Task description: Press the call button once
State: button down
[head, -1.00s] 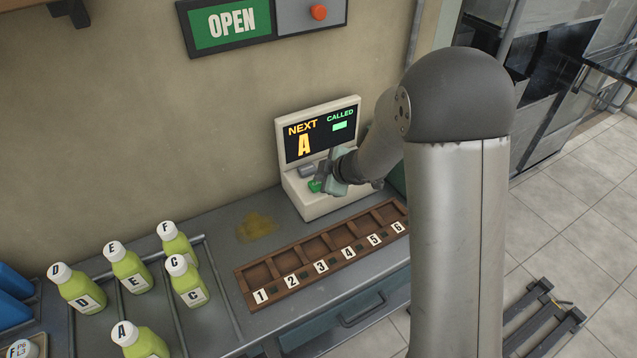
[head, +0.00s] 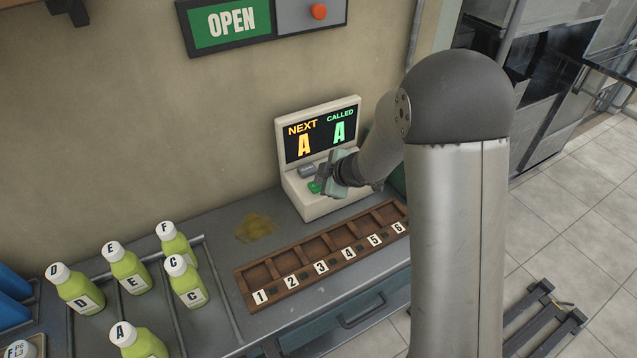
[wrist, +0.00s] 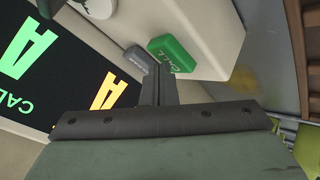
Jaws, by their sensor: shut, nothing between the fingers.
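The call device (head: 313,202) is a cream console on the counter against the wall. Its screen (head: 321,133) reads NEXT A in orange and CALLED A in green. The grey button also shows in the wrist view (wrist: 137,59). My gripper (wrist: 158,72) is shut and empty, its fingertips close to both buttons. I cannot tell whether they touch the green one.
A wooden rack (head: 322,258) with numbered slots lies in front of the console. Several green bottles with letter labels, such as bottle C (head: 186,283), stand at the left. An OPEN sign (head: 232,23) hangs above, beside an orange-red button (head: 319,11).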

jog(key=shift+f, duration=0.15)
dwell(0.3)
jog(key=shift+r+p, duration=1)
notch_tip(320, 180, up, 5)
jog(key=p, duration=0.5)
dwell(0.4)
